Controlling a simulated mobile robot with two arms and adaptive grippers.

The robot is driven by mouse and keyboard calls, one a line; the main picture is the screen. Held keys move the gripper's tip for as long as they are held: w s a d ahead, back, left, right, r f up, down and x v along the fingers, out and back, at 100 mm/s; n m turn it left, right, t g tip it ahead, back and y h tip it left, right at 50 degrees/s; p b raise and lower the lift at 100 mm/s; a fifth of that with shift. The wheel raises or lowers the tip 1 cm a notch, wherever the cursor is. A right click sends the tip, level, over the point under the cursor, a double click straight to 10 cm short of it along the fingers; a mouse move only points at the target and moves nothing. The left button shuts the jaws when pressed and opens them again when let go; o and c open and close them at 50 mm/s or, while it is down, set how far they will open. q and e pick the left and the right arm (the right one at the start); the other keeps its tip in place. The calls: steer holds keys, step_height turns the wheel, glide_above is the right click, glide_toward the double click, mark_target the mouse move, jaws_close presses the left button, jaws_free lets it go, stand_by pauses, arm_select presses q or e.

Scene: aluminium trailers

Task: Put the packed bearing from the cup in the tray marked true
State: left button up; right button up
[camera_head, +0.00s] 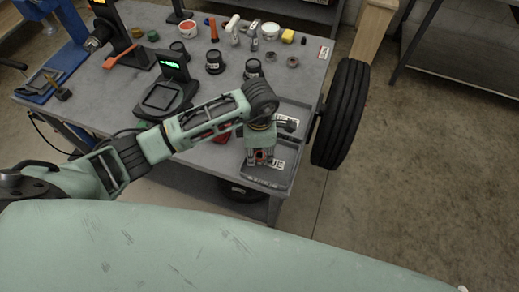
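The grey tray marked true (286,183) lies at the table's front right corner; its white label shows only the letters "UE", the rest hidden by my gripper. My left gripper (260,158) points down over this tray, in front of the label. It is small and dark here, and I cannot tell whether it is open or shut or holds the packed bearing. I cannot make out the bearing anywhere. Black cup-like containers (214,63) stand at the middle of the table, and I cannot tell which is the cup. My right gripper is not in view.
A second grey tray (299,108) lies just behind the first, partly under my wrist. A scale with a green display (172,85) stands left of my arm. A black tyre (341,115) stands at the table's right edge. Small parts and a yellow block (288,36) lie at the back.

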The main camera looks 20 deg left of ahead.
mark_target(260, 155)
arm_select(q)
steer(key=shift+o, duration=0.9)
steer(key=shift+r, duration=0.35)
step_height(260, 155, up, 12)
steer(key=b, duration=0.3)
steer(key=shift+f, duration=0.15)
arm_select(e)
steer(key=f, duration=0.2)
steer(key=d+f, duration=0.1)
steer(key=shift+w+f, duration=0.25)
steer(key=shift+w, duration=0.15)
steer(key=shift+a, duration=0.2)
